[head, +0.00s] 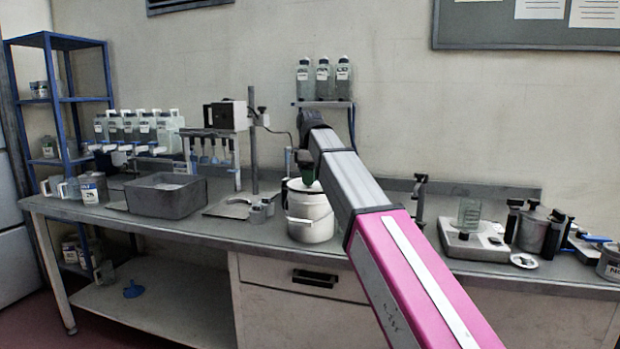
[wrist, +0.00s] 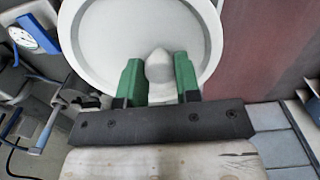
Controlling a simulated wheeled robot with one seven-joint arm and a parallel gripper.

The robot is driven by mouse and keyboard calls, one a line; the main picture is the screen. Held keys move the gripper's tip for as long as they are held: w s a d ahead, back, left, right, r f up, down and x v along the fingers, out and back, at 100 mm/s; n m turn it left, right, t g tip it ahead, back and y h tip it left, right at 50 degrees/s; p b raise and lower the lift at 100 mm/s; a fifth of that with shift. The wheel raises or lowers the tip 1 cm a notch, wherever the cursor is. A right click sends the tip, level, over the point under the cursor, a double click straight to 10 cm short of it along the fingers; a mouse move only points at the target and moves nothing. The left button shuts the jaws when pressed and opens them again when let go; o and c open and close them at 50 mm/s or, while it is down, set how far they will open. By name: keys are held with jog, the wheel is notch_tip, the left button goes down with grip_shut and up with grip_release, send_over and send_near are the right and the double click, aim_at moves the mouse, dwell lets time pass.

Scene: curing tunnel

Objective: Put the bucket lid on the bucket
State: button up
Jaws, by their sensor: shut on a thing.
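The white bucket (head: 312,222) stands on the bench in the middle of the head view, with its wire handle hanging at the front. My gripper (head: 307,170) is just above the bucket's top. In the wrist view its two green fingers (wrist: 159,82) are shut on the pale knob (wrist: 158,64) of the round white bucket lid (wrist: 105,38). A pale lid edge (head: 296,186) shows at the bucket's mouth in the head view. I cannot tell whether the lid rests on the rim or is slightly above it. My arm hides part of the bucket's right side.
A grey basin (head: 165,196) and a stand with a black-and-white head (head: 228,115) are left of the bucket. A shelf of bottles (head: 322,80) is on the wall behind. A scale with a beaker (head: 474,240) and a dark pot (head: 533,228) stand on the right.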

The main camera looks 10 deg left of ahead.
jog(key=shift+f, duration=0.25)
dwell(0.6)
jog(key=o, duration=1.5)
